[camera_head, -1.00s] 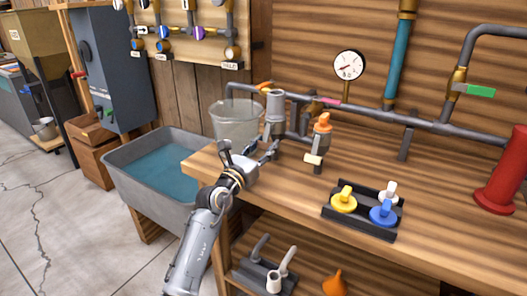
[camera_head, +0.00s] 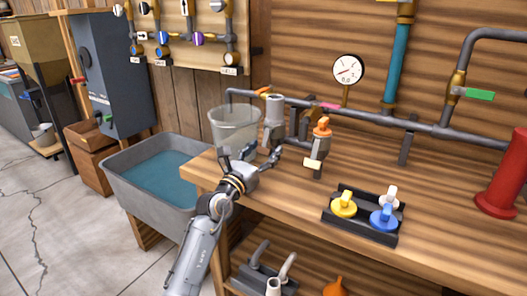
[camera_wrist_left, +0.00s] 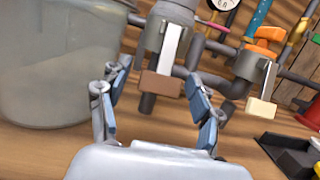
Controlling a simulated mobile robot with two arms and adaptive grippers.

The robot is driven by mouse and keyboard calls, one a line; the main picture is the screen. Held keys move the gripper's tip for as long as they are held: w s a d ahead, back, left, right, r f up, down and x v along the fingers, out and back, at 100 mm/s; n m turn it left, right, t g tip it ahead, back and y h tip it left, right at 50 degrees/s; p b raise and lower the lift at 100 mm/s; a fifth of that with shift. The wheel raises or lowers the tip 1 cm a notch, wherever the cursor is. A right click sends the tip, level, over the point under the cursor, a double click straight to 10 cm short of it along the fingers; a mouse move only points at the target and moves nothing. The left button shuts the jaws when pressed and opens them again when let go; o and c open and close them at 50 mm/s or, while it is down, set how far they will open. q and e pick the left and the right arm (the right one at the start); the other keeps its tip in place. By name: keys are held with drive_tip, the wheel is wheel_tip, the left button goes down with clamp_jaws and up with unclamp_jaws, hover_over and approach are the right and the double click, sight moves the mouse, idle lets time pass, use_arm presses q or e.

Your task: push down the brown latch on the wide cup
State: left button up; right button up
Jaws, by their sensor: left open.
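The wide cup appears to be the grey cup-shaped fitting (camera_head: 274,110) on the pipe at the back of the bench. In the left wrist view the fitting (camera_wrist_left: 170,28) carries a pale lever with a brown latch (camera_wrist_left: 161,85) at its lower end. My left gripper (camera_head: 262,154) is open in front of the fitting. In the left wrist view its fingertips (camera_wrist_left: 157,80) are spread on either side of the latch. Contact cannot be told. In the head view the gripper covers the latch area. My right gripper is not in view.
A clear bucket (camera_head: 229,128) stands close left of the fitting. An orange-topped valve (camera_head: 321,143) with a cream tab stands to the right. A black tray (camera_head: 350,229) with coloured knobs sits at front right. A water sink (camera_head: 128,172) is left of the bench.

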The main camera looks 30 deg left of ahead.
use_arm(q)
drive_tip(key=shift+s, duration=0.15)
drive_tip(key=v, duration=1.1)
drive_tip(key=shift+s, duration=0.4)
